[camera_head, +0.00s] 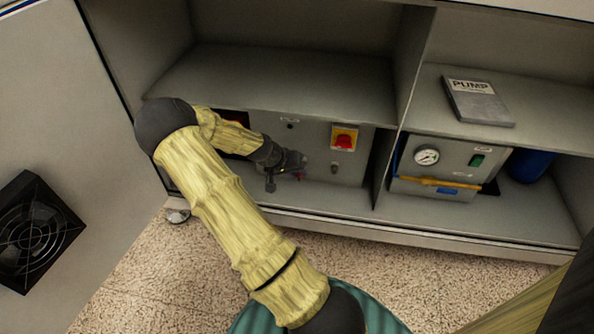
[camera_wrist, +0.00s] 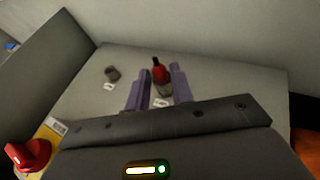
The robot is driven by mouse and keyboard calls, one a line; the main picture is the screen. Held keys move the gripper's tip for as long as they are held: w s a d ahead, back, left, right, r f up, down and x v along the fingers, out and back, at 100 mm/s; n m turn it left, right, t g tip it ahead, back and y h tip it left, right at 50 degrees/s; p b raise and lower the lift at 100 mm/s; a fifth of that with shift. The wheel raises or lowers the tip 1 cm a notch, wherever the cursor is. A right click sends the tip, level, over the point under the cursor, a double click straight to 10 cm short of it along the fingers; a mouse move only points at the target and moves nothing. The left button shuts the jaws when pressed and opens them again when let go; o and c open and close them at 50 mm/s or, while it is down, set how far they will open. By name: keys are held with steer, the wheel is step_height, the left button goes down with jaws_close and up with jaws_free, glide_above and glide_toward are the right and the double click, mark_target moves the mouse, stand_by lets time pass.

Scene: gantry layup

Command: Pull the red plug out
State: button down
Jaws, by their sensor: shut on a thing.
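The red plug (camera_wrist: 158,72) stands out from the grey panel (camera_wrist: 85,85) in the wrist view, with a dark grey part around its lower end. My gripper (camera_wrist: 161,71) has its two purple fingers on either side of the plug and is shut on it. Whether the plug is fully seated in its socket cannot be told. In the head view my gripper (camera_head: 297,168) is low at the front of the control box (camera_head: 318,138). A small bit of red shows there, and my wrist hides most of the plug.
A red rotary switch on a yellow plate (camera_head: 344,138) sits right of my gripper, above a dark socket (camera_head: 336,167). A shelf (camera_head: 280,85) hangs over the box. A divider (camera_head: 385,150) separates the pump unit (camera_head: 440,165). An open door (camera_head: 60,120) stands left.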

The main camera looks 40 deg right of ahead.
steer(key=shift+s+a+p, duration=0.45)
steer(key=shift+s+a, duration=0.3)
steer(key=shift+a, duration=0.2)
stand_by(0.7)
steer(key=s+a+p, duration=0.1)
steer(key=s+a, duration=0.1)
steer(key=shift+s+a+p, duration=0.15)
steer(key=shift+a+p, duration=0.15)
steer(key=shift+p, duration=0.1)
stand_by(0.3)
